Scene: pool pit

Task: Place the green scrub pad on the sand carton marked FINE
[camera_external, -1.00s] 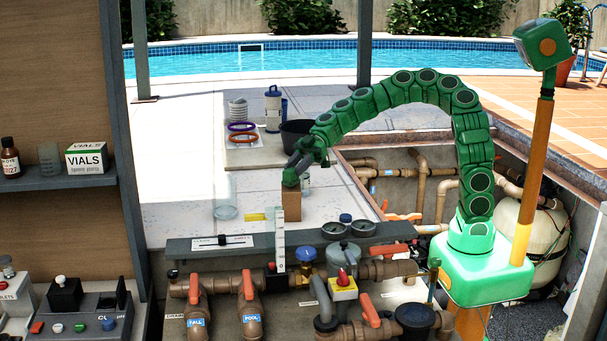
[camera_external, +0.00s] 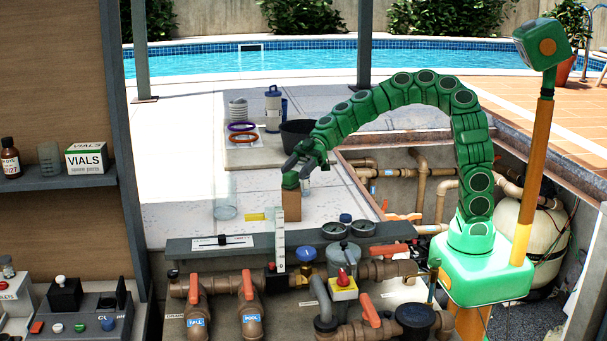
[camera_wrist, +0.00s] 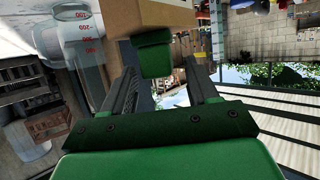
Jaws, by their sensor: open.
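The green scrub pad (camera_external: 290,181) rests on top of a brown carton (camera_external: 292,206) on the paving beside the pit. In the wrist view the pad (camera_wrist: 154,56) shows against the end of the carton (camera_wrist: 150,16), just beyond my fingertips. My gripper (camera_external: 297,168) is just above the pad, with its jaws open. In the wrist view its two fingers (camera_wrist: 160,78) are spread on either side, with a gap between them and nothing held. No marking on the carton is readable from here.
A clear beaker (camera_external: 225,212) stands left of the carton, with a yellow block (camera_external: 256,217) nearer. A black bucket (camera_external: 297,133) and coloured rings (camera_external: 242,138) are behind. Pipes and valves (camera_external: 250,305) fill the pit in front.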

